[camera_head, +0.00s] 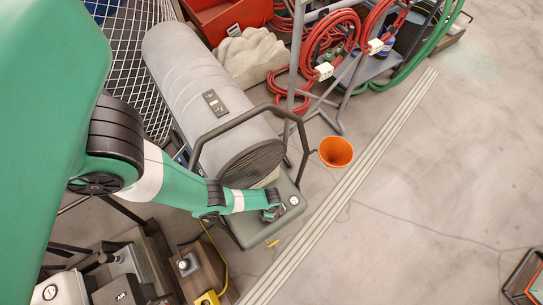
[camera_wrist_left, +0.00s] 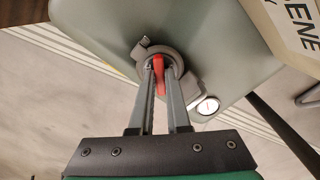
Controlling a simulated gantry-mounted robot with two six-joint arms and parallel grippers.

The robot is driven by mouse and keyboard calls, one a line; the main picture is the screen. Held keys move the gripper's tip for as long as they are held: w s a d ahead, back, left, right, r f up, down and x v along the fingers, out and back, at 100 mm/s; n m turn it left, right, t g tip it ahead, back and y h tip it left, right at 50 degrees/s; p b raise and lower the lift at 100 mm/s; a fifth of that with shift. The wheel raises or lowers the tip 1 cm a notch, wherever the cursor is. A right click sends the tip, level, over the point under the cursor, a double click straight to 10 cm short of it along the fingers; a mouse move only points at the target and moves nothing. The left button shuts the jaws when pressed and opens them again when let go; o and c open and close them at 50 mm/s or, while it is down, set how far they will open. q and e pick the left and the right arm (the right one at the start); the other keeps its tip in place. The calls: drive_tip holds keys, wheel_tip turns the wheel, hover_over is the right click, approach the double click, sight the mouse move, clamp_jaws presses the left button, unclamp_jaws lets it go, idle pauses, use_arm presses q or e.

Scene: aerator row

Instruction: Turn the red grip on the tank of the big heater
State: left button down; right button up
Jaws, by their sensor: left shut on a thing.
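The big heater is a grey cylinder (camera_head: 200,75) with a dark grille end, lying over a grey-green tank (camera_head: 256,228). In the left wrist view the tank (camera_wrist_left: 230,45) fills the upper middle, with a round grey collar (camera_wrist_left: 172,57) on it. The red grip (camera_wrist_left: 159,76) stands in the collar. My left gripper (camera_wrist_left: 160,70) is shut on the red grip, one finger on each side. In the head view my left gripper (camera_head: 272,210) is over the tank, and the grip is hidden there. My right gripper is not in view.
A round white gauge (camera_wrist_left: 208,105) sits on the tank beside the fingers. A dark tubular handle (camera_head: 262,108) arches around the heater's front. A cart with red hoses (camera_head: 328,42) is behind. The floor at right is mostly clear.

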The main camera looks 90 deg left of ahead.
use_arm(q)
drive_tip(key=n, duration=0.4)
drive_tip(key=shift+n, duration=0.3)
drive_tip(key=n, duration=0.4)
drive_tip(key=shift+n, duration=0.3)
drive_tip(key=c, duration=0.9)
unclamp_jaws()
drive_tip(key=shift+r, duration=0.15)
wheel_tip(320, 180, up, 11)
drive_tip(key=p, duration=1.1)
drive_tip(key=shift+r, duration=0.2)
